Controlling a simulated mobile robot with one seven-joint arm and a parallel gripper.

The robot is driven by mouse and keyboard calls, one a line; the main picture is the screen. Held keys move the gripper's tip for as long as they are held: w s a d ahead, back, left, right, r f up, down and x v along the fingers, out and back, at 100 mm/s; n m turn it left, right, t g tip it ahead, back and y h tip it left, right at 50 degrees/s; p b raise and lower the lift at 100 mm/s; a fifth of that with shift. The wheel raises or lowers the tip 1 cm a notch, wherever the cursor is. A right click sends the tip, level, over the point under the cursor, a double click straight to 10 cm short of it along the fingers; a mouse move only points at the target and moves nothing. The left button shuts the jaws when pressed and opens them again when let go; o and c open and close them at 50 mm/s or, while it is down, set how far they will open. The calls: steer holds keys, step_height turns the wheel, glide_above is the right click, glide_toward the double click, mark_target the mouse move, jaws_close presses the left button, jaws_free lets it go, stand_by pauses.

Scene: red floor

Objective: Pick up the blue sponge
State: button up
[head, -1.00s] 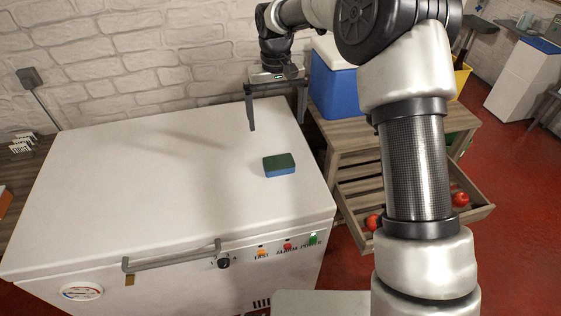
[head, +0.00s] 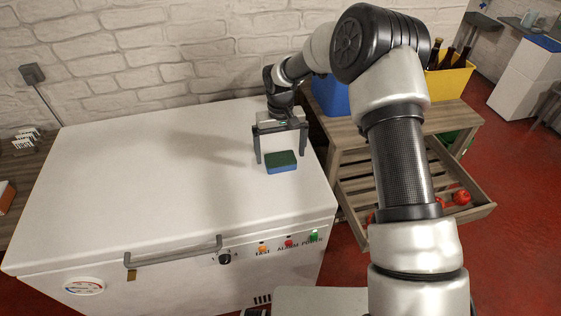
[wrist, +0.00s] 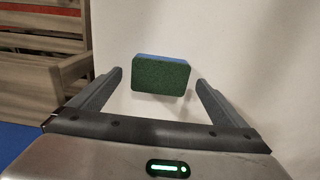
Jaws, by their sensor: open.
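The blue sponge (head: 281,163) has a dark green top and blue sides. It lies flat on the white freezer lid (head: 150,190), near the lid's right edge. My gripper (head: 280,158) is open and empty, with its fingers pointing down just behind the sponge in the head view. In the wrist view the sponge (wrist: 161,75) shows its green face, ahead of and between the two fingertips (wrist: 158,76). I cannot tell the exact height of the fingertips above the lid.
A wooden table (head: 350,132) with an open slatted drawer holding red fruit (head: 461,197) stands to the right. On it are a blue box (head: 331,98) and a yellow crate (head: 450,80) of bottles. A brick wall is behind. The lid's left side is clear.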

mark_target(281, 158)
steer(key=shift+f, duration=0.95)
steer(key=c, duration=1.2)
step_height(281, 158, up, 10)
